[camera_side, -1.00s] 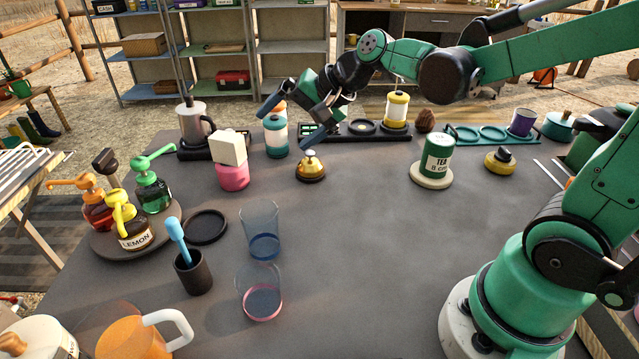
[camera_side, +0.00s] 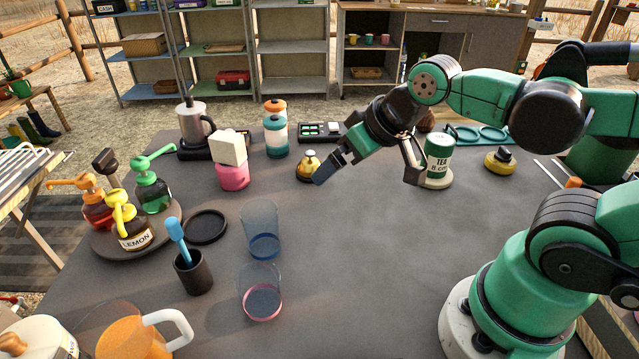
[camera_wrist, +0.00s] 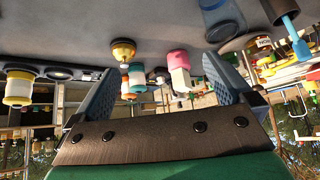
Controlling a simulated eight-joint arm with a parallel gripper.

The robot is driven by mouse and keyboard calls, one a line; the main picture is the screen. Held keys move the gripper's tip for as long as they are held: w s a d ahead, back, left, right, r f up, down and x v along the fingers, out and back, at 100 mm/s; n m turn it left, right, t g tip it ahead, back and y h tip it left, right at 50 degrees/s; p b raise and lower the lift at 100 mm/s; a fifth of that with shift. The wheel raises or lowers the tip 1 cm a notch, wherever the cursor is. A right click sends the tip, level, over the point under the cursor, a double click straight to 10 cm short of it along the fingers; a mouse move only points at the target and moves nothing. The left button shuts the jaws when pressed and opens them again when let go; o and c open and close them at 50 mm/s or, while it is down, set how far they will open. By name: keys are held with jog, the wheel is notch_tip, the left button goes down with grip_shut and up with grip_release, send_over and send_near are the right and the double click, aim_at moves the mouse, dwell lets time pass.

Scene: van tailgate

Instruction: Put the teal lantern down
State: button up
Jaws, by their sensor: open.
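The teal lantern (camera_side: 276,139), a white cylinder with teal top and base, stands upright on the dark table, left of the lit panel of the black dock (camera_side: 312,129). An orange lantern (camera_side: 274,108) shows right behind it. In the wrist view, which is upside down, the teal lantern (camera_wrist: 137,78) shows beyond the fingers. My gripper (camera_side: 367,178) is open and empty above the table, to the right of and nearer than the lantern, apart from it. A yellow lantern (camera_wrist: 18,88) shows in the wrist view.
A brass bell (camera_side: 309,167) stands between the teal lantern and my gripper. A pink jar with a pale block (camera_side: 233,175) is to the left. The green tea canister (camera_side: 438,152) stands close behind my right finger. The table's middle front is clear.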

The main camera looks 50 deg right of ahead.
jog(key=w+r+m+y, duration=0.1)
jog(key=w+r+m, duration=0.1)
jog(key=w+m, duration=0.45)
jog(key=m+t+y, duration=0.3)
jog(key=m, duration=1.4)
send_over(276, 117)
jog(key=s+a, duration=0.3)
jog(key=s, duration=0.3)
notch_tip(276, 117, down, 3)
jog(key=w+d+f+m, duration=0.1)
jog(key=m, duration=0.1)
jog(key=w+d+f+m+t, duration=0.1)
jog(key=f+m, duration=0.1)
jog(key=w+d+f+m+t+y, duration=0.1)
jog(key=d+m, duration=0.1)
jog(key=m, duration=0.1)
jog(key=shift+f, duration=0.25)
jog(key=shift+w+d+f+m, duration=0.1)
jog(key=shift+w+f+m, duration=0.05)
jog(key=shift+w+m, duration=0.1)
jog(key=shift+x, duration=2.7)
grip_shut()
